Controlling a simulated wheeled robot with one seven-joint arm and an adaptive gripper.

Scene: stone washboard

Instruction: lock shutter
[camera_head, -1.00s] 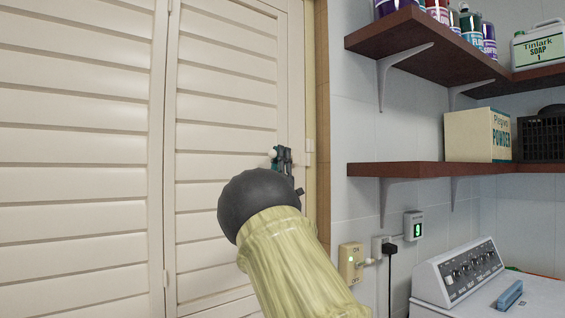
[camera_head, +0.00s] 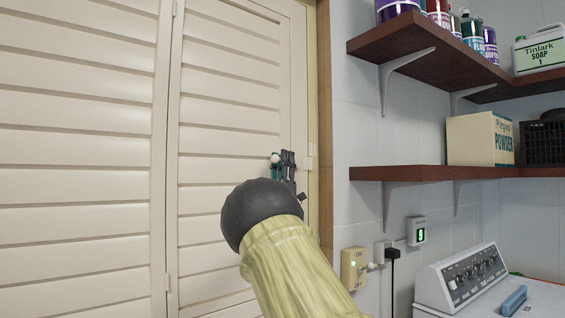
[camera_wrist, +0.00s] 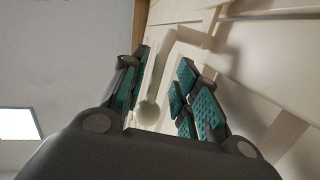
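The cream louvred shutter (camera_head: 228,145) has two panels, both appearing shut in the head view. A small pale round knob (camera_head: 275,158) is near the right panel's right edge. My gripper (camera_head: 286,163) is at the knob, partly hidden by my arm. In the wrist view, my gripper (camera_wrist: 162,72) is open, with teal pads on both sides. The pale knob (camera_wrist: 148,113) lies between the fingers, closer to the left one, with a gap to the right one. I cannot tell if the left finger touches it.
To the right, wooden shelves (camera_head: 430,173) jut from the wall, holding bottles and a powder box (camera_head: 480,139). Below are a wall switch (camera_head: 354,268), a plug with a cable, and a white washing machine (camera_head: 465,282). A wood frame strip edges the shutter.

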